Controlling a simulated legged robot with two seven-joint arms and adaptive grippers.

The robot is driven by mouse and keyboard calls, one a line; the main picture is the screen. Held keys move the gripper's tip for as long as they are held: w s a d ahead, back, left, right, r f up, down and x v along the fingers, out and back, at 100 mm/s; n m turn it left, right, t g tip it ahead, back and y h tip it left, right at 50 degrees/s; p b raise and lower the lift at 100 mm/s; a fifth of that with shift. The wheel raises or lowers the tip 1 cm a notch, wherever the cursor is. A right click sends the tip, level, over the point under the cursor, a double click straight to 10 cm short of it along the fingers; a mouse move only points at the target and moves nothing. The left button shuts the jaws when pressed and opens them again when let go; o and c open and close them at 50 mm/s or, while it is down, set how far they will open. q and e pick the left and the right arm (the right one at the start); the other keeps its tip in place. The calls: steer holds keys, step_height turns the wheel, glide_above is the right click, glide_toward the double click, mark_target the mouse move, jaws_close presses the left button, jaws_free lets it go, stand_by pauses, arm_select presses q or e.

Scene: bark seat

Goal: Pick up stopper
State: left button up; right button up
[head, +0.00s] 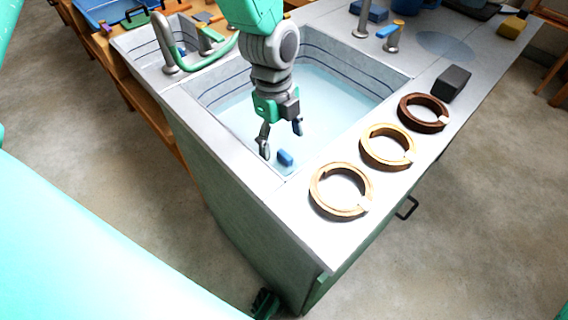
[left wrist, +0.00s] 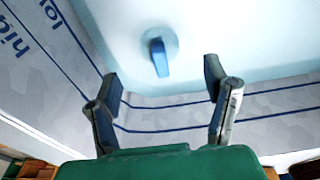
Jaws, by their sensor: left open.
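A small blue stopper (head: 285,158) sits in the near corner of the sink basin (head: 232,88), which holds pale water or has a pale blue floor. In the left wrist view the stopper (left wrist: 159,58) shows as a blue tab on a round pale disc, ahead of the fingers. My left gripper (head: 281,142) is open and empty, pointing down into the basin beside and above the stopper. Its two fingers are spread wide in the left wrist view (left wrist: 163,95), with the stopper beyond their tips. My right gripper does not show.
Three wooden rings (head: 341,191) lie in a row on the counter's right rim, with a dark grey block (head: 451,83) behind them. A curved faucet (head: 163,42) with a green hose stands left of the basin. The basin walls carry dark lines and surround my gripper.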

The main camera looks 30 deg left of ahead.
mark_target(286, 154)
arm_select(q)
steer(key=shift+d+f, duration=0.1)
steer(key=shift+f, duration=0.75)
steer(key=shift+d+f, duration=0.2)
steer(key=shift+f, duration=0.05)
steer(key=f, duration=0.1)
steer(key=d+f+b, duration=0.1)
steer(key=f, duration=0.1)
steer(key=shift+s+d+f, duration=0.1)
steer(key=shift+s+f, duration=0.1)
steer(key=shift+f, duration=0.6)
steer(key=shift+a, duration=0.35)
steer(key=c, duration=1.1)
steer(key=shift+c, duration=0.9)
steer(key=shift+d, duration=0.25)
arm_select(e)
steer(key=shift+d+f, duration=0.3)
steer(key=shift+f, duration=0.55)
